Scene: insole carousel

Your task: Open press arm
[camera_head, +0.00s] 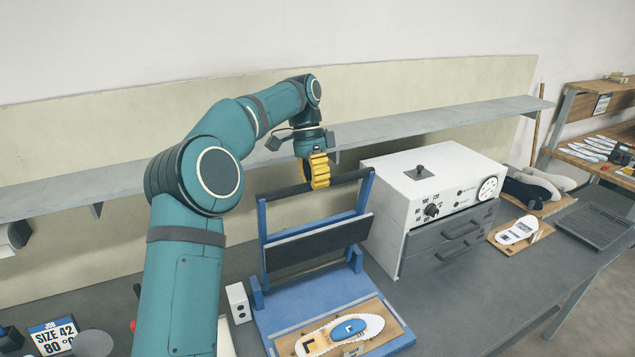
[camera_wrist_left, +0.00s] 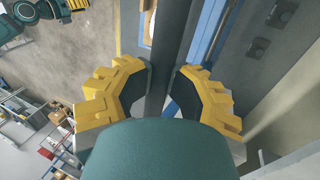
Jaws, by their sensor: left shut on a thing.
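The blue press (camera_head: 262,304) stands on the bench with its press arm raised. The arm is a blue frame with a dark plate (camera_head: 318,243) and a dark handle bar (camera_head: 347,177) across its top. My left gripper (camera_head: 319,183) is at the middle of this bar, its yellow fingers shut on it. In the left wrist view the bar (camera_wrist_left: 172,50) runs between the two yellow fingers (camera_wrist_left: 161,92). On the press base lies a wooden board with a white insole (camera_head: 371,327) bearing a blue patch.
A white oven-like box (camera_head: 408,178) with a knob and dial stands right of the press, close to its frame. A grey shelf (camera_head: 420,118) runs along the wall behind. A small white box (camera_head: 238,303) sits left of the base. A size card (camera_head: 53,336) lies front left.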

